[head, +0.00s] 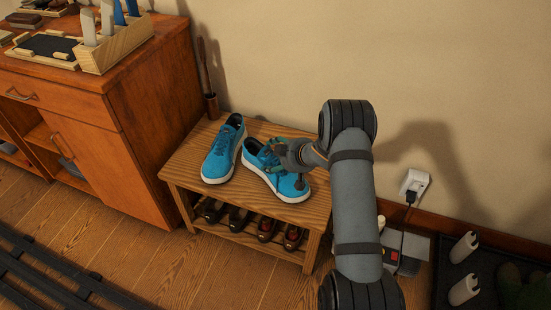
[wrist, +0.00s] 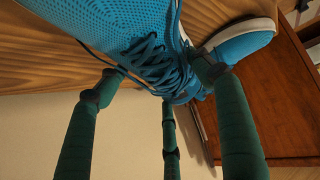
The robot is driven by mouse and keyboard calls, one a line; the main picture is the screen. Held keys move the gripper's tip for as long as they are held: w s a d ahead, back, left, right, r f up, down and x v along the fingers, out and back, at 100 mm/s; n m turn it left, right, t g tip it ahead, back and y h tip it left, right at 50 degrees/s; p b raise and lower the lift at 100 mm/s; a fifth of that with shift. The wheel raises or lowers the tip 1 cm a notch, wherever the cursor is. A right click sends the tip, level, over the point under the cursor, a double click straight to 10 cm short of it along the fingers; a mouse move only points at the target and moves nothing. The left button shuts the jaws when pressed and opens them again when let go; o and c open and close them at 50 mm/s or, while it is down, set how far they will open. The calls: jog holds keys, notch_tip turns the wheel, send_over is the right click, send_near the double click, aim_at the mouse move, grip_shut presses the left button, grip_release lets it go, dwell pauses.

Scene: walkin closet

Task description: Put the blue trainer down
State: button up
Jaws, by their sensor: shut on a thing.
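Two blue trainers with white soles are at the wooden bench (head: 180,168) in the head view. The left trainer (head: 222,150) stands on the bench top. The right trainer (head: 256,158) is beside it, toes toward the front right, and my gripper (head: 285,165) is shut on its upper. In the wrist view my gripper's green fingers (wrist: 165,90) close around the laced part of the held trainer (wrist: 112,25); the other trainer (wrist: 245,45) shows at the right. The held trainer's sole is at or very near the bench top; I cannot tell whether it touches.
Dark shoes (head: 240,219) fill the bench's lower shelf. A wooden cabinet (head: 150,110) with a crate of brushes (head: 118,45) stands left of the bench. A shoehorn in a holder (head: 211,105) stands behind. A black tray with white boot stands (head: 464,290) lies right.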

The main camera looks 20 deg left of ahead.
jog(key=shift+r, duration=0.1)
jog(key=o, duration=1.9)
jog(key=shift+s+d+r, duration=0.1)
jog(key=shift+d+r, duration=0.1)
jog(key=shift+r, duration=0.05)
jog(key=p+v, duration=0.2)
jog(key=v, duration=0.8)
jog(key=shift+s+d+r, duration=0.15)
jog(key=shift+r, duration=0.1)
jog(key=shift+o, duration=1.3)
jog(key=shift+s+d+r, duration=0.2)
jog(key=shift+d, duration=0.05)
